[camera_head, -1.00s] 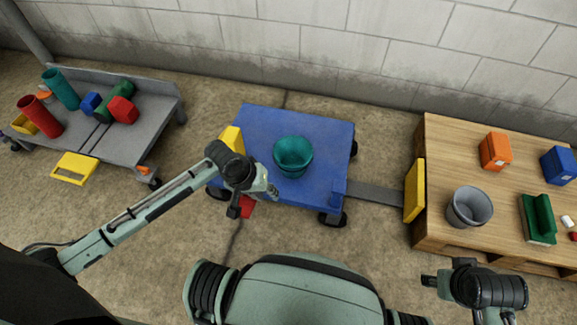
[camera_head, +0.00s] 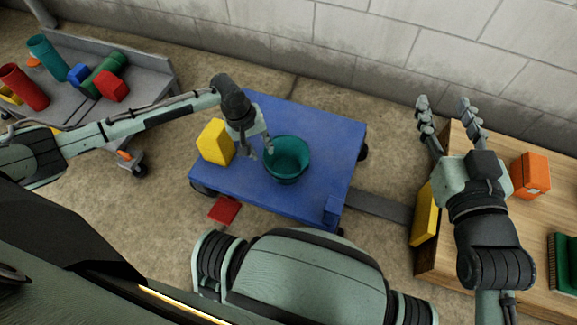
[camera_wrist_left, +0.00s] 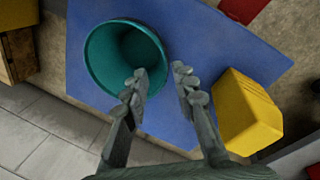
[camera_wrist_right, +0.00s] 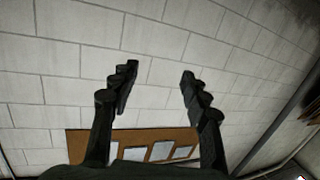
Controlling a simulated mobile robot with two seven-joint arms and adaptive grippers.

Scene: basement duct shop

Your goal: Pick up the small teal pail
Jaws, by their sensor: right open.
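The small teal pail (camera_head: 287,160) stands upright on the blue cart top (camera_head: 300,115). In the left wrist view the pail (camera_wrist_left: 110,70) is seen from above, its mouth open and empty. My left gripper (camera_head: 268,148) is at the pail's left rim. In the left wrist view my left gripper (camera_wrist_left: 160,77) is open; one finger overlaps the pail's mouth and the other is outside the rim. I cannot tell whether they touch it. My right gripper (camera_head: 444,103) is open and empty, raised near the wooden table; in its wrist view (camera_wrist_right: 157,75) it faces the wall.
A yellow block (camera_head: 215,143) stands on the cart left of the pail; a small blue piece (camera_head: 331,208) is at its front right corner. A red piece (camera_head: 224,209) is on the floor. The wooden table (camera_head: 440,262) holds an orange block (camera_head: 531,176). A grey cart (camera_head: 150,75) stands left.

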